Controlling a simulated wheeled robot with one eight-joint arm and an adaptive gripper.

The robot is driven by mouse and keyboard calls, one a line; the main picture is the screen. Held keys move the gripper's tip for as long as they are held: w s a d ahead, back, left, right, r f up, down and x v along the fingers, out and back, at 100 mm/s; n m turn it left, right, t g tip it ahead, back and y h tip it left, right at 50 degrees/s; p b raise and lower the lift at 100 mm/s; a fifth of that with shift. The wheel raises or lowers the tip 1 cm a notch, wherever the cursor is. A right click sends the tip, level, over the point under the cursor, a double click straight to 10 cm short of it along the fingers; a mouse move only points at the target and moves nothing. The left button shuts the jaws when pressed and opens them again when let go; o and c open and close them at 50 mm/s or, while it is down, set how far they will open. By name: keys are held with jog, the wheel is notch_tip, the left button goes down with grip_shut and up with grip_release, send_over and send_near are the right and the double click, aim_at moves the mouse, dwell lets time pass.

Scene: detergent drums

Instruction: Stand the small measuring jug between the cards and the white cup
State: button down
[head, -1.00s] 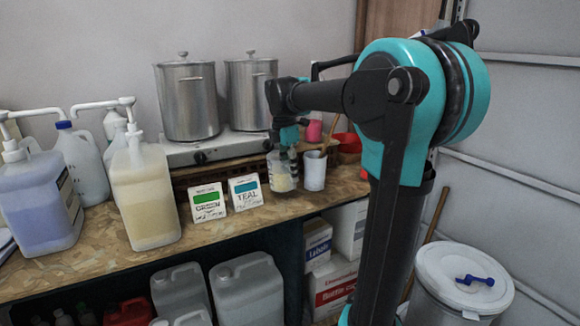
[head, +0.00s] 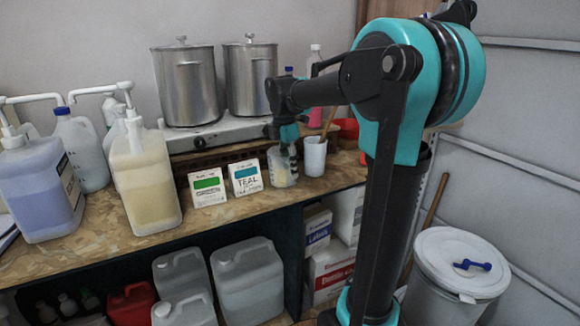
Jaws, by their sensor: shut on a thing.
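The small measuring jug (head: 279,171) is clear with a pale yellowish content. It is upright near the front of the wooden bench, in the gap between the teal card (head: 246,178) and the white cup (head: 315,157). The green card (head: 207,188) stands left of the teal one. My gripper (head: 289,150) reaches down from above and is shut on the jug. Its fingertips are small and partly hidden against the jug. I cannot tell whether the jug's base touches the bench. A stick leans up out of the white cup.
Two steel pots (head: 187,85) stand on a hotplate (head: 222,138) behind. Pump containers with yellowish (head: 146,190) and blue (head: 40,190) liquid are at the left. A red bowl (head: 348,128) is behind the cup. A lidded white drum (head: 460,262) stands on the floor at right.

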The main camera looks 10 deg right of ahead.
jog(key=shift+s+f, duration=0.1)
jog(key=shift+f, duration=0.2)
dwell(0.9)
jog(key=c, duration=0.9)
grip_release()
